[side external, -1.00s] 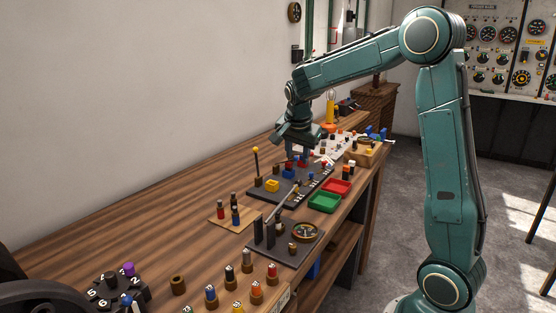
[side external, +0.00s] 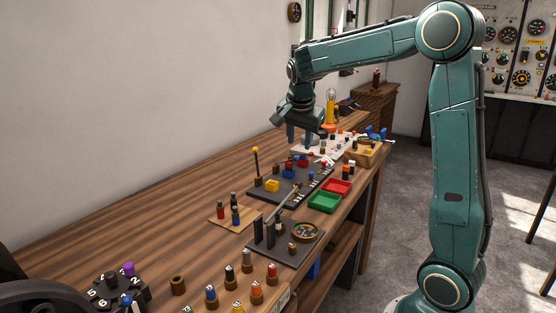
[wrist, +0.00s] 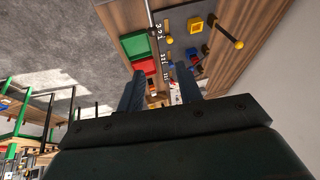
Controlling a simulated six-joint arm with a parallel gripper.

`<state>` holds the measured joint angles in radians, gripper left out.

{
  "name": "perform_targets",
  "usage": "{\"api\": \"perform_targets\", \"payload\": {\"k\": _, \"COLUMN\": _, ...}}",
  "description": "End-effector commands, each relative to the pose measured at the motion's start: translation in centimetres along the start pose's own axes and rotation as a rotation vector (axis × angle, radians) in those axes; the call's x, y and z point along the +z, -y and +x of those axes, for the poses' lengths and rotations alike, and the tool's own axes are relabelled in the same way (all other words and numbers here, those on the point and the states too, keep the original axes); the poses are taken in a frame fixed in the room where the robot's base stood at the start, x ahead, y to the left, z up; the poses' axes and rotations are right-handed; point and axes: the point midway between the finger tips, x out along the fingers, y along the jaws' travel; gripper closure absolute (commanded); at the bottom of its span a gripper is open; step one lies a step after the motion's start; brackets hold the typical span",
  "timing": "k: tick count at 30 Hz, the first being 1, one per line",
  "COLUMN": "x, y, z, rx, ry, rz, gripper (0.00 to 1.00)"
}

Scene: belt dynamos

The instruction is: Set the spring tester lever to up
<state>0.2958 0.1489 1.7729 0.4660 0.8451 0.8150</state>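A dark base plate (side external: 272,250) with two black uprights and a round dial (side external: 305,232) stands on the near part of the bench; it looks like the spring tester, though no label is readable. A thin grey rod (side external: 284,205) slants from its uprights up to the right. Another upright rod with a yellow ball (side external: 255,149) stands on a dark board behind; the wrist view also shows this yellow ball (wrist: 238,44). I cannot tell for sure which is the task's lever. My gripper (side external: 299,137) is open and empty, fingers down, above the far part of the bench; its fingers (wrist: 160,88) are apart.
The dark board (side external: 262,190) carries yellow, blue and red blocks. Green (side external: 324,202) and red (side external: 337,187) trays sit by the front edge. A small wooden board (side external: 222,217) holds capped pegs. Several coloured pegs stand nearest the camera. The left bench is mostly clear.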

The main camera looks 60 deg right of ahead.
Motion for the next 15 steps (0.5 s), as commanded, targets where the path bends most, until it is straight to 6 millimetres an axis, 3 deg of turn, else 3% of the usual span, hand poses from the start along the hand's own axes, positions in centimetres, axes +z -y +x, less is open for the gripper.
{"api": "perform_targets", "payload": {"k": 15, "x": -0.2, "y": 0.0, "z": -1.4, "rx": 0.0, "ry": 0.001, "rz": 0.0, "gripper": 0.65}}
